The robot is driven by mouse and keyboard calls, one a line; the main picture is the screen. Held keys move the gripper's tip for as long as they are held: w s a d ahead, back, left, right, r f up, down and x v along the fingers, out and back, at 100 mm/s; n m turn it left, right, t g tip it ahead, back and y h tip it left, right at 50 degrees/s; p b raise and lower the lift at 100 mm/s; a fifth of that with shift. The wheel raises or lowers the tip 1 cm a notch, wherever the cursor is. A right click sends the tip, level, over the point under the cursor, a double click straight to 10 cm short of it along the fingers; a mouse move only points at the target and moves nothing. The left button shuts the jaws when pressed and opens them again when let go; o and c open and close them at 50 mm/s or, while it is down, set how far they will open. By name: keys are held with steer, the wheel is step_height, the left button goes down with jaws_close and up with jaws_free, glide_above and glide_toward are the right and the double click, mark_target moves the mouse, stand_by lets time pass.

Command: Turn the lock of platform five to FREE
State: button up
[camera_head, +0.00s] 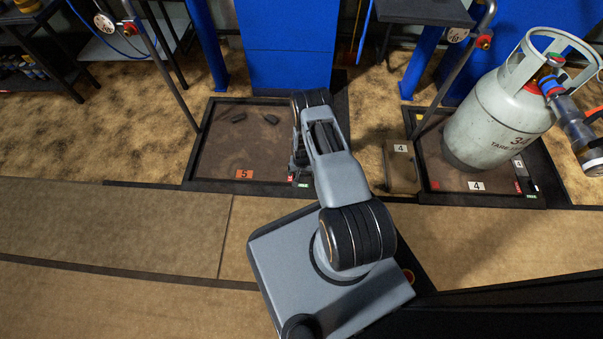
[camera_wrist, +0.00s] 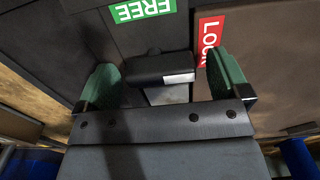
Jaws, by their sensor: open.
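Platform five (camera_head: 215,160) is a dark-rimmed brown plate with an orange "5" tag (camera_head: 244,174). At its front right corner are a red LOCK label and a green FREE label (camera_head: 303,185); my arm hides the lock there. In the wrist view, the dark lock handle (camera_wrist: 155,68) lies between my open fingers, with a white mark towards the right. The green FREE label (camera_wrist: 145,9) is at the top and the red LOCK label (camera_wrist: 209,36) is right of the handle. My gripper (camera_wrist: 162,72) straddles the handle; contact cannot be told.
Platform four (camera_head: 450,180) stands to the right and carries a grey gas cylinder (camera_head: 495,120). A brown box tagged "4" (camera_head: 401,170) stands between the platforms. A blue column (camera_head: 290,50) rises behind platform five. Two small dark objects (camera_head: 255,118) lie on platform five.

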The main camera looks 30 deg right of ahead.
steer(key=c, duration=0.9)
steer(key=shift+n, duration=0.3)
steer(key=n, duration=0.3)
steer(key=shift+s+a+n, duration=0.1)
steer(key=shift+n, duration=0.3)
steer(key=n, duration=0.4)
steer(key=shift+s+n, duration=0.1)
steer(key=shift+n, duration=0.2)
steer(key=n, duration=0.8)
steer(key=shift+s+d, duration=0.15)
steer(key=shift+d, duration=0.05)
steer(key=shift+n, duration=0.6)
